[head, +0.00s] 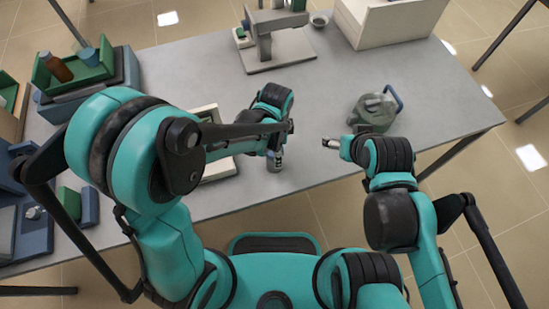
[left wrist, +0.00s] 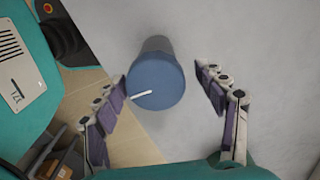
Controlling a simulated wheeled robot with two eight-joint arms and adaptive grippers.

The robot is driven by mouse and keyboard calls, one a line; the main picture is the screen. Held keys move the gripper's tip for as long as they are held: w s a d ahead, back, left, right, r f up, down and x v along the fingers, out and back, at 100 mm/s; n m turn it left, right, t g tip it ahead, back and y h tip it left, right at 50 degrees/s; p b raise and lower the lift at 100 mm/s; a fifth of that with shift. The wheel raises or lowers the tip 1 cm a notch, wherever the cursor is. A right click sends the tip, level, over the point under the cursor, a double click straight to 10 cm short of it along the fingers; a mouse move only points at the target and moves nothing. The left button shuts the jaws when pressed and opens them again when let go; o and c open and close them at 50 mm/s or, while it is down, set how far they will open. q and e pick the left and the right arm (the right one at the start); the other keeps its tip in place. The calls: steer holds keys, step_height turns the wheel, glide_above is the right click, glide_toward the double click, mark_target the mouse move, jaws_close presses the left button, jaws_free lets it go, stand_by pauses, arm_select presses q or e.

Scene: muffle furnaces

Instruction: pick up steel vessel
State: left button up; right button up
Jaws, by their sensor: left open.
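A small grey metallic cylinder (head: 275,163), which looks like the steel vessel, stands near the table's front edge. In the left wrist view the cylinder (left wrist: 156,82) shows a round blue-grey top with a short white mark and a darker grey side.
A grey-green round container (head: 373,114) with a blue handle stands right of the cylinder. A stand-like instrument (head: 265,45) and a white box (head: 390,20) are at the back. A green bin (head: 45,75) is at left. The grey table (head: 325,95) is clear between them.

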arm_select(q)
steer(key=f+b, duration=0.1)
steer(key=f, duration=0.3)
steer(key=shift+s+a+f+b, duration=0.2)
steer(key=shift+f+b, duration=0.1)
steer(key=shift+b, duration=0.1)
jaws_close()
steer(key=shift+r, duration=0.1)
